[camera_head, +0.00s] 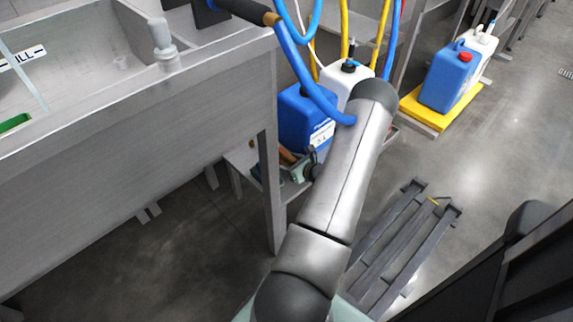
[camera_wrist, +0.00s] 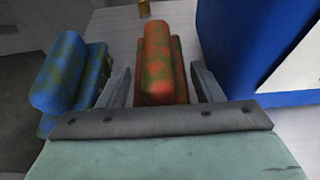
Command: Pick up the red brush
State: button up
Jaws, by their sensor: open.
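The red brush (camera_wrist: 158,62), mottled with green, lies lengthwise on a grey surface in the wrist view. My gripper (camera_wrist: 162,76) is open, with one finger on each side of the brush's near part. The brush's near end is hidden behind the gripper's grey edge.
A blue-green brush (camera_wrist: 62,75) lies just left of my left finger. A large blue container (camera_wrist: 235,40) stands close on the right; the blue jug (camera_head: 300,118) and white jug (camera_head: 345,80) stand beside my arm. The sink bench (camera_head: 200,110) is at the left.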

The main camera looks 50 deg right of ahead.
jog(key=c, duration=0.8)
jog(key=shift+r, duration=0.15)
